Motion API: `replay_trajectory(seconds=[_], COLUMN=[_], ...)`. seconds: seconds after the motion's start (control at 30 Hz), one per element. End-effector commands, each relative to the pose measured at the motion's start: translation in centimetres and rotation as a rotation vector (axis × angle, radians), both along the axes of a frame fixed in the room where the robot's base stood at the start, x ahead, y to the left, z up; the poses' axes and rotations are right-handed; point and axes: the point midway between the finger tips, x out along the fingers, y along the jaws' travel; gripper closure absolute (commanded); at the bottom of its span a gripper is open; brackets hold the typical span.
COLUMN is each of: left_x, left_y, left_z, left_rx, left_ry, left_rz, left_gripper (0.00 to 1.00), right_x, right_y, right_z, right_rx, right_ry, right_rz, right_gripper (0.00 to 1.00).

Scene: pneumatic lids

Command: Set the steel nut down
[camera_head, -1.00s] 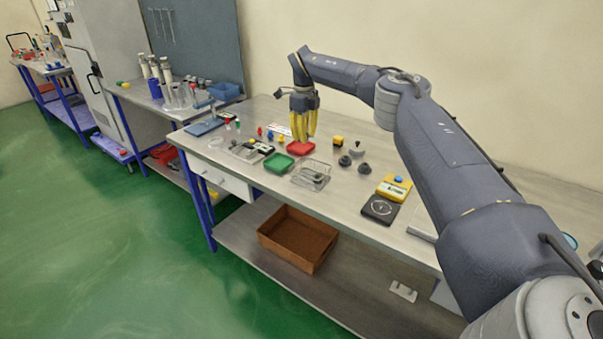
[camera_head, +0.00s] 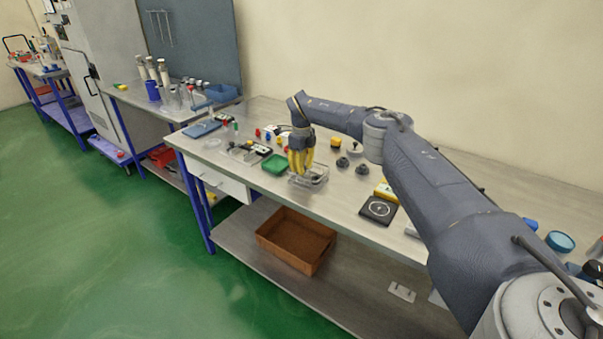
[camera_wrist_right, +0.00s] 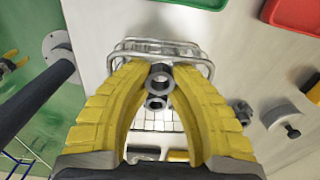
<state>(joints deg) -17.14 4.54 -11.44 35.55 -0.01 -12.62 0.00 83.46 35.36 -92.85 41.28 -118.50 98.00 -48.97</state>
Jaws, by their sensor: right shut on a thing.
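My right gripper (camera_head: 300,168) is over the wire basket (camera_head: 318,182) near the front of the bench. In the right wrist view its yellow fingers (camera_wrist_right: 158,70) are shut on a steel nut (camera_wrist_right: 160,83), a grey ring-shaped piece, at the wire basket (camera_wrist_right: 205,64). A second grey nut-like piece (camera_wrist_right: 155,104) shows just below it in that view. I cannot tell whether the held nut touches the basket floor. Yellow fingers, likely of my left gripper (camera_wrist_right: 11,62), show small at the left edge of the wrist view; their opening is unclear.
A green tray (camera_head: 275,164) lies close to the left of the basket. Dark round parts (camera_head: 342,163) and a black-topped scale (camera_head: 378,210) stand to the right. A brown bin (camera_head: 295,240) is on the lower shelf. Bare bench lies between basket and scale.

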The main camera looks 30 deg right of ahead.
Motion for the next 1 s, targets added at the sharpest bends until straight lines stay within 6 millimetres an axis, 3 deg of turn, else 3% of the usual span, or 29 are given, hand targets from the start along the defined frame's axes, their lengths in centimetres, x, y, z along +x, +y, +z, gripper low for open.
replay_trajectory(seconds=[0.2, 0.6, 0.63, 0.8, 1.0], left_x=[-0.1, -0.1, -0.1, -0.1, -0.2], left_y=[0.1, 0.1, 0.1, 0.1, 0.1], left_z=[0.0, 0.0, 0.0, 0.0, 0.0], left_rx=[0.000, 0.001, 0.001, 0.001, 0.001], left_ry=[0.001, 0.002, 0.002, 0.002, 0.002], left_rz=[0.000, -0.001, -0.001, -0.001, -0.001], left_gripper=[0.56, 0.56, 0.56, 0.56, 0.56], right_x=[0.0, 0.0, 0.0, 0.0, 0.0], right_y=[0.0, 0.0, 0.0, 0.0, 0.0], right_z=[-2.2, -2.6, -2.6, -2.5, -2.5], right_rx=[0.000, 0.001, 0.001, 0.000, 0.000], right_ry=[-0.001, 0.000, 0.000, -0.001, -0.001], right_rz=[0.000, 0.000, 0.000, 0.000, 0.000], right_gripper=[1.00, 1.00, 0.77, 0.57, 0.57])
